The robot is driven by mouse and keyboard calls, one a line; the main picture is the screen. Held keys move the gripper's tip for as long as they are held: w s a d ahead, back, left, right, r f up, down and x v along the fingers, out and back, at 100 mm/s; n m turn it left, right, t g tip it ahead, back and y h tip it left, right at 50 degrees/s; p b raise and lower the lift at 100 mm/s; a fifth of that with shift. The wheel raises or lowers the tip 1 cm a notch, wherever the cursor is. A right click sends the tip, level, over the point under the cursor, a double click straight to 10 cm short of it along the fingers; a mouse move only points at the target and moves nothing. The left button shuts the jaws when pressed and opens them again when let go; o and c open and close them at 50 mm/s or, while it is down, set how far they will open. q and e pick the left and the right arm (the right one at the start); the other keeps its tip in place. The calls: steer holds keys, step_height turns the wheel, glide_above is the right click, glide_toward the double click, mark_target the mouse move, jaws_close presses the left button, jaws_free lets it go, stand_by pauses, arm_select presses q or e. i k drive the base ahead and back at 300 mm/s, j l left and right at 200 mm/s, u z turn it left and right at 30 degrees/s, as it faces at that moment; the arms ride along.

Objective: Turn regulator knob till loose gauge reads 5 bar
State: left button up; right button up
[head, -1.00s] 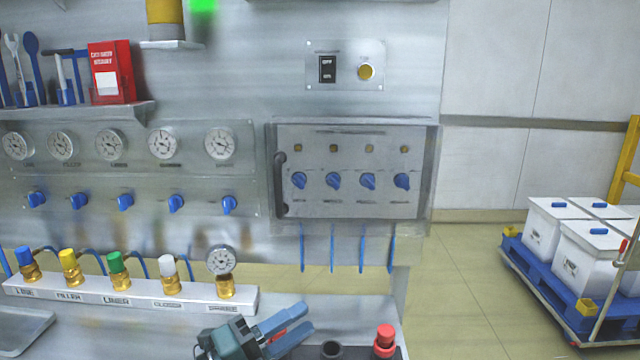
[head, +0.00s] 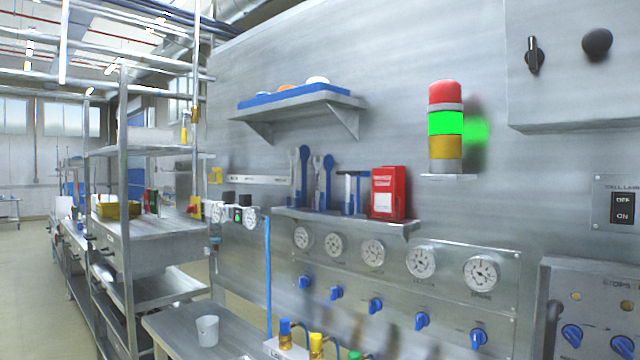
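In the head view a row of several round white gauges is on the steel wall panel, the rightmost gauge (head: 481,273) being the nearest. Below each gauge is a blue regulator knob, the rightmost knob (head: 479,339) among them. The tops of a blue fitting (head: 285,332), a yellow fitting (head: 316,345) and a green fitting show at the bottom edge, on a white labelled block (head: 275,350). The loose gauge is not in view. Neither gripper is in view.
A signal tower (head: 446,122) shows its green band lit. A tool shelf (head: 345,220) holds blue tools and a red box (head: 387,193). A white cup (head: 207,330) stands on the bench at lower left. Steel racks (head: 150,240) stand at left, beside open floor.

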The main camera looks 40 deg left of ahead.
mark_target(227, 195)
steer(key=u, duration=1.95)
steer(key=i+j+z, duration=0.3)
steer(key=i+j, duration=0.2)
steer(key=i+j+z, duration=0.15)
steer(key=j, duration=0.25)
steer(key=i+j+z, duration=0.15)
steer(key=i+j, duration=0.15)
steer(key=i+j+z, duration=0.15)
steer(key=j, duration=0.25)
steer(key=i+j+z, duration=0.1)
steer(key=i+j, duration=0.15)
steer(key=j, duration=0.15)
steer(key=i+j+z, duration=0.15)
steer(key=j, duration=0.25)
